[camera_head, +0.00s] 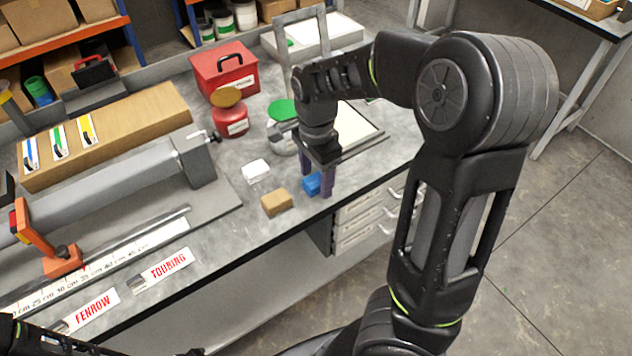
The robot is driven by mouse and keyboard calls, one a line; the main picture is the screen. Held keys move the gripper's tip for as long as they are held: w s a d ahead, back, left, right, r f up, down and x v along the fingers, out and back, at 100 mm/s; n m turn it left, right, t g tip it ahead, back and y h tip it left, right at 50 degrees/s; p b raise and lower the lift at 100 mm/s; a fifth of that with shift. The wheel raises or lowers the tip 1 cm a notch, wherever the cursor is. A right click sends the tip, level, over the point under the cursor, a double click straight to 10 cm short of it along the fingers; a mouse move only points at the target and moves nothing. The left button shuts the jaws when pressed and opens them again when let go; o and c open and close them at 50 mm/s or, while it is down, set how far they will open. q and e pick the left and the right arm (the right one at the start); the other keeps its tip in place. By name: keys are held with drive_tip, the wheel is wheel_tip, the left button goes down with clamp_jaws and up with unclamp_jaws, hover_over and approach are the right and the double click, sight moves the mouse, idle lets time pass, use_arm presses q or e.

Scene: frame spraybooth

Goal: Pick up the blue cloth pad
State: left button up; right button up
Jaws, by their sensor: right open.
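The blue cloth pad (312,184) lies on the grey workbench near its front edge. My right gripper (317,181) points down over it with its purple fingers apart. One finger stands on the far left side of the pad and the other on the right side, partly hiding it. Whether the fingers touch the pad I cannot tell. My left gripper does not show; only a dark piece of my left arm shows at the bottom left corner.
A tan block (276,203) and a white block (256,170) lie left of the pad. A red can (229,121), a red toolbox (224,72) and a green-lidded container (281,110) stand behind. A framed white panel (358,127) lies behind my gripper. The bench's front edge is close.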

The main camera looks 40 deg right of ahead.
drive_tip(key=shift+f, duration=0.1)
drive_tip(key=shift+c, duration=0.3)
clamp_jaws()
idle(0.7)
